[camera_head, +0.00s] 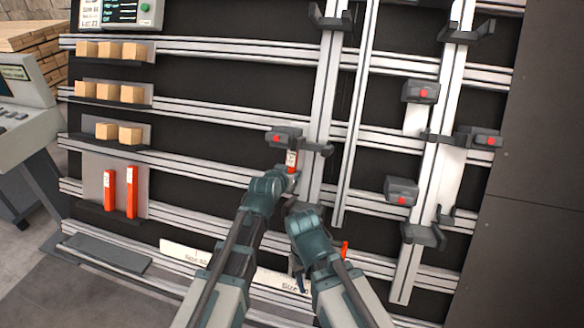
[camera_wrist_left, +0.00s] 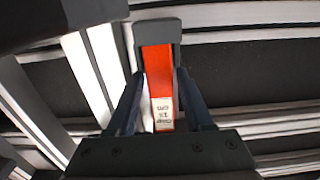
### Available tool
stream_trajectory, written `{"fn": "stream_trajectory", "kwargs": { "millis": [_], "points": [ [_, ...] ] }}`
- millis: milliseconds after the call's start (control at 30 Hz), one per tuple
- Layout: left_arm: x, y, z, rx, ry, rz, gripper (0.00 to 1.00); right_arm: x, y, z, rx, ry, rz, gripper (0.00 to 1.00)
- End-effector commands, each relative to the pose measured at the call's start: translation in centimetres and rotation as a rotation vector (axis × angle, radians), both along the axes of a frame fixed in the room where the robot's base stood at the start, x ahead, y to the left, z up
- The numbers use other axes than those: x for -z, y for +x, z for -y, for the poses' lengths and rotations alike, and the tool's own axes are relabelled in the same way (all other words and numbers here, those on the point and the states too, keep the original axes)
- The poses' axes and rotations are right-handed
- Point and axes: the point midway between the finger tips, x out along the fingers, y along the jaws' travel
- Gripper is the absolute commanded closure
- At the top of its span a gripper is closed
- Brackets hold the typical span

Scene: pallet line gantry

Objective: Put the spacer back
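A red spacer (camera_wrist_left: 156,75) with a white printed label stands between the fingers of my left gripper (camera_wrist_left: 160,88) in the left wrist view; the fingertips close on its two sides. Its far end meets a dark grey block (camera_wrist_left: 157,31). In the head view the spacer (camera_head: 292,158) shows just below a grey stop block (camera_head: 285,135) with a red button, beside an upright rail. My left gripper (camera_head: 289,174) reaches it from below. Two more red spacers (camera_head: 109,190) (camera_head: 131,191) stand upright on a shelf at the left.
Wooden blocks (camera_head: 109,92) sit on shelves at the upper left. Upright rails (camera_head: 327,80) and several grey blocks with red buttons (camera_head: 421,91) crowd the right. A small orange-red piece (camera_head: 345,250) shows beside my right wrist. A console (camera_head: 27,105) stands far left.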

Motion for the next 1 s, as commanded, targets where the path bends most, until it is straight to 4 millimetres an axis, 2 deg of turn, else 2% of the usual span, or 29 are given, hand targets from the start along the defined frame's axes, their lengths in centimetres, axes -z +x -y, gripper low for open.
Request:
{"fn": "stream_trajectory", "kwargs": {
  "millis": [33, 267, 1000],
  "points": [
    [0.00, -0.01, 0.01, 0.000, 0.000, 0.000, 0.59, 0.00, 0.00, 0.00, 0.000, 0.000, 0.000, 0.50],
    [0.00, -0.02, 0.01, 0.000, 0.000, 0.000, 1.00, 0.00, 0.00, 0.00, 0.000, 0.000, 0.000, 0.50],
    [-0.38, -0.66, -0.21, 0.000, 0.000, 0.000, 1.00, -0.37, 0.00, 0.00, 0.000, 0.000, 0.000, 0.50]
  ]
}}
